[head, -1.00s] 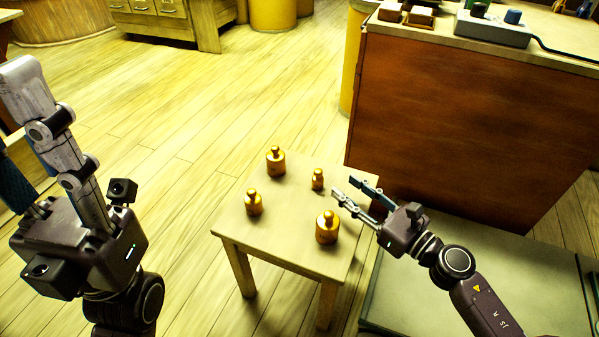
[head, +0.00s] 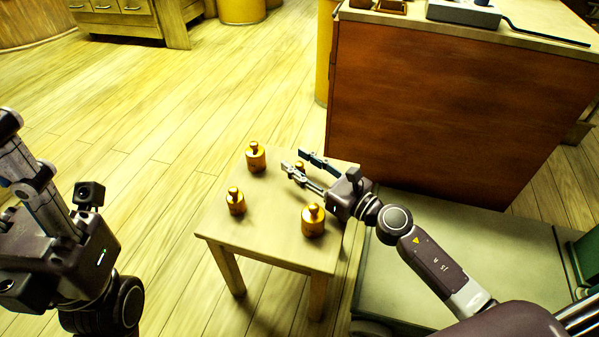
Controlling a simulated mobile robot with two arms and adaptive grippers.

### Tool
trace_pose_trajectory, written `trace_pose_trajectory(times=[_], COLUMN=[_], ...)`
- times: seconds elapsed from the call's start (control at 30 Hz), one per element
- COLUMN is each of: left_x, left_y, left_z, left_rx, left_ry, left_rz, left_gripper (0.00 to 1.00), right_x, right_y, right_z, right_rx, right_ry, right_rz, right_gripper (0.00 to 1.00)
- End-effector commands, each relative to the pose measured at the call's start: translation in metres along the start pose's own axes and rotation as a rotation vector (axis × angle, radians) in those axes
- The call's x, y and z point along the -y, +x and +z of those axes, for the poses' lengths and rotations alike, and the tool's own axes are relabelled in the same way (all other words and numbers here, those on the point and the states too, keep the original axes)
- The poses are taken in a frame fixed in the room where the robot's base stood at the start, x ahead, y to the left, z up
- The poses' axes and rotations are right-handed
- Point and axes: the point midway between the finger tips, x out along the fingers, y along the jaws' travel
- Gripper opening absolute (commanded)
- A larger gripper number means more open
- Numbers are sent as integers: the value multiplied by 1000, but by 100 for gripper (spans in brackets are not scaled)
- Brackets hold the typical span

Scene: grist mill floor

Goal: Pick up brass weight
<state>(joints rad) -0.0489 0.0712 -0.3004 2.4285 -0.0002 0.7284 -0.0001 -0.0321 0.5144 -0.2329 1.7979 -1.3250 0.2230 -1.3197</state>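Several brass weights stand upright on a small wooden table: one at the back (head: 256,158), one at the left (head: 236,202), and a larger one at the front right (head: 313,220). The smallest brass weight (head: 300,166) is at the right rear, partly hidden by my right gripper (head: 296,161). That gripper is open, with its fingers spread on either side of the small weight in this view. I cannot tell whether they touch it. My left gripper (head: 18,160) is at the left edge, away from the table, empty and apparently open, partly cut off.
The table top (head: 270,228) has bare space between the weights. A tall wooden counter (head: 440,110) stands behind it to the right, and a low pale platform (head: 480,250) lies to the right. Open plank floor (head: 150,110) extends to the left.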

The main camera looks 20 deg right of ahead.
Motion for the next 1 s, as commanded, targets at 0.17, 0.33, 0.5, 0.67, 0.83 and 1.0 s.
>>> trace_pose_trajectory(times=[0.17,0.33,0.5,0.67,0.83,1.0], left_x=[0,0,0,0,1,1], left_y=[0,0,0,0,0,-1], left_z=[0,0,0,0,0,1], left_rx=[0,0,1,1,3,17], left_ry=[0,-1,-1,-1,1,-1], left_rz=[0,0,0,0,-1,-6], left_gripper=[40,40,40,40,40,40], right_x=[0,0,0,0,0,0], right_y=[0,0,0,0,0,0], right_z=[0,0,0,1,2,9], right_rx=[0,0,0,2,2,2], right_ry=[0,0,0,0,0,0], right_rz=[0,0,0,0,0,0], right_gripper=[30,11,0,0,0,0])
